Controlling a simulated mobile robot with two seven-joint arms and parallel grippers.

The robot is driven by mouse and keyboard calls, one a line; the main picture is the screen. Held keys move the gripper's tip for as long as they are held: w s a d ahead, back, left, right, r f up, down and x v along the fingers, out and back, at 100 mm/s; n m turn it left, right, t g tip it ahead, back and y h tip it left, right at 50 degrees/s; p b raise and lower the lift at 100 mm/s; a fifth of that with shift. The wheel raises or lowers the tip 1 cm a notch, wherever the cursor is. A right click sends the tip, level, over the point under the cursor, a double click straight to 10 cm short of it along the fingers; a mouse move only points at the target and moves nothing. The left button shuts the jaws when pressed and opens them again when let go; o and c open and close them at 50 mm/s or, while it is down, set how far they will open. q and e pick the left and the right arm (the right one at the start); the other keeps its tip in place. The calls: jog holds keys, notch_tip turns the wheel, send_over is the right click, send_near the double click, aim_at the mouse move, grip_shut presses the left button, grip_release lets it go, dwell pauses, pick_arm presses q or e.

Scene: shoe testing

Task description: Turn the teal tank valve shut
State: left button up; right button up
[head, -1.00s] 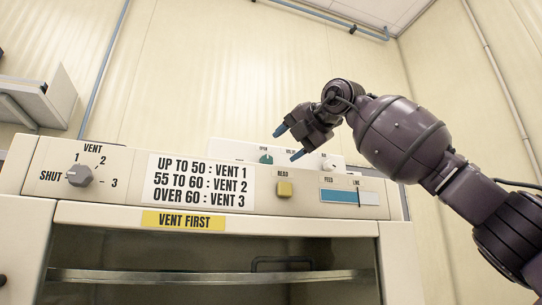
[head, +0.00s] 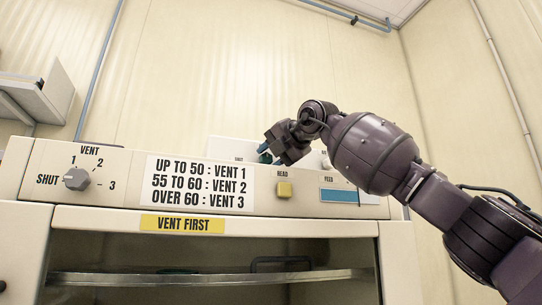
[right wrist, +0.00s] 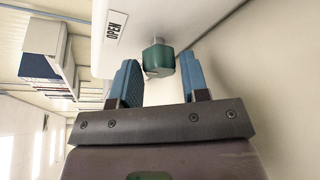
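The teal tank valve (head: 265,158) is a small knob on the white panel behind the front console, mostly hidden by my right gripper in the head view. In the right wrist view the valve (right wrist: 159,57) sticks out from the white panel beside an OPEN label (right wrist: 116,27). My right gripper (head: 270,155) is at the valve. In the wrist view its two blue fingers (right wrist: 160,72) are apart, one on each side of the valve's line, with the valve at or just beyond their tips. I cannot tell whether they touch it. My left gripper is not in view.
A yellow VENT FIRST label (head: 183,224) sits above the open chamber. A shelf (head: 40,95) is at the left wall.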

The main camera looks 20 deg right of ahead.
jog(key=c, duration=0.5)
jog(key=shift+c, duration=0.2)
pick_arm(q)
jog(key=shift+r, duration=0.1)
pick_arm(e)
jog(key=shift+a+r+n+h+p, duration=0.15)
jog(key=shift+n+h+p, duration=0.5)
jog(key=shift+n, duration=0.45)
jog(key=n+h+p, duration=0.1)
jog(key=n, duration=0.1)
jog(key=shift+n+g+h, duration=0.25)
jog(key=shift+n+g, duration=0.05)
jog(key=n+h, duration=0.1)
jog(key=n, duration=0.1)
jog(key=n+h, duration=0.1)
jog(key=shift+a+n+h, duration=0.25)
jog(key=shift+n+h, duration=0.05)
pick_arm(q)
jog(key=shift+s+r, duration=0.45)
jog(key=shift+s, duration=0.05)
pick_arm(e)
jog(key=shift+a+n+h, duration=0.1)
jog(key=shift+n+h, duration=1.2)
jog(key=shift+n, duration=0.5)
